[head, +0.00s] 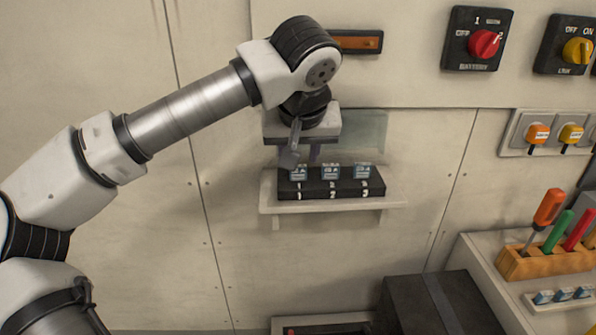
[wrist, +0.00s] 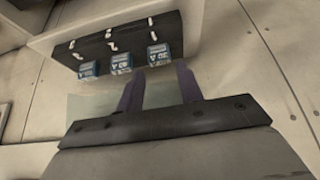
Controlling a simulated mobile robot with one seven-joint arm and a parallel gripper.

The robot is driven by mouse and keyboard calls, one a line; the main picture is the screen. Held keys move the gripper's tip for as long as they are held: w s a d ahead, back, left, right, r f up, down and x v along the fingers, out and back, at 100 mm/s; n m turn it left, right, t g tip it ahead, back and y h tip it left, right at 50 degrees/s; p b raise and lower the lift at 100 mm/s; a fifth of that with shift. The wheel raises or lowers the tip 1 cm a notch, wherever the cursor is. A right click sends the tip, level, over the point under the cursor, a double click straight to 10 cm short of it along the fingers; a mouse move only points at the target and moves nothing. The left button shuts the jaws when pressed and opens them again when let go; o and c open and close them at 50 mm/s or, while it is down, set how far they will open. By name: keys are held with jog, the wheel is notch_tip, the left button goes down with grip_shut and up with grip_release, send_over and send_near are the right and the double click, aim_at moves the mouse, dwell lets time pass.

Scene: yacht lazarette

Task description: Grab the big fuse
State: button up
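Three small blue-labelled fuses stand in a black block (head: 345,188) numbered 1, 2 and 3, on a white wall shelf (head: 390,202). They are the left fuse (head: 299,173), middle fuse (head: 330,172) and right fuse (head: 362,171). In the wrist view they show as the right (wrist: 158,54), middle (wrist: 121,63) and left (wrist: 88,68) ones. They look similar in size; I cannot tell which is big. My gripper (head: 300,157) is above the block's left part. Its two dark fingers (wrist: 160,70) are apart and empty, close to the fuse at slot 1.
More blue-labelled pieces (head: 565,295) lie in a white holder at the lower right, below a wooden rack (head: 540,262) of screwdrivers. A dark box (head: 440,305) stands below the shelf. Red (head: 484,44) and yellow (head: 577,51) rotary switches are on the wall.

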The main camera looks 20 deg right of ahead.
aim_at(298, 181)
jog(key=shift+p+x, duration=0.75)
jog(key=shift+x, duration=1.6)
jog(key=c, duration=0.6)
jog(key=shift+r, duration=0.1)
